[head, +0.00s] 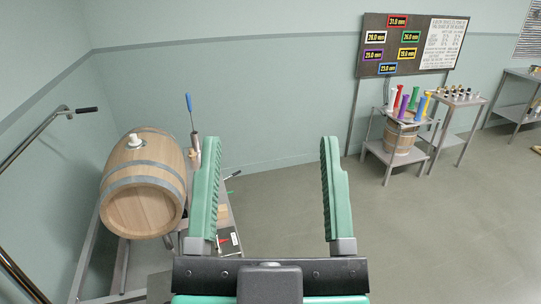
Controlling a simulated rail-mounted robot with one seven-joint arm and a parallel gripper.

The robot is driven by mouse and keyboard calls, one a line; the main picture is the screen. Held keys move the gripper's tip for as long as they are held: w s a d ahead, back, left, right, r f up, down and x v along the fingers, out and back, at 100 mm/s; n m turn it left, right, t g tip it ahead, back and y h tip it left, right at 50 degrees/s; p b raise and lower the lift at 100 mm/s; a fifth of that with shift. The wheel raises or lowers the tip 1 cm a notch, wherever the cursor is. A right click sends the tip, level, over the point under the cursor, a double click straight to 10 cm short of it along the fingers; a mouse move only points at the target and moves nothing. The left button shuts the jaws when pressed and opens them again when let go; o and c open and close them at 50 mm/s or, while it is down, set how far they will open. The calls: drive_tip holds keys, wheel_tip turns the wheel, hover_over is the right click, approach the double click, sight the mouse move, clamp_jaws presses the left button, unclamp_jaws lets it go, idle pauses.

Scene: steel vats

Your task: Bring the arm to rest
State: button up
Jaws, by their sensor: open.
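My gripper (268,190) is in the lower middle of the head view. Its two green ribbed fingers stand wide apart and point upward in the picture. Nothing is between the fingers; floor and wall show through the gap. The dark palm bar sits at the bottom edge. The left finger covers part of a small stand beside the barrel. The rest of my arm cannot be made out.
A wooden barrel (141,190) lies on a metal stand at left, near the left finger. A metal rail (33,138) runs along the left edge. Floor between is clear.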

wheel_tip(320, 180, up, 22)
drive_tip(key=p, duration=2.1)
drive_tip(key=shift+f, duration=0.25)
drive_tip(key=shift+a, duration=0.1)
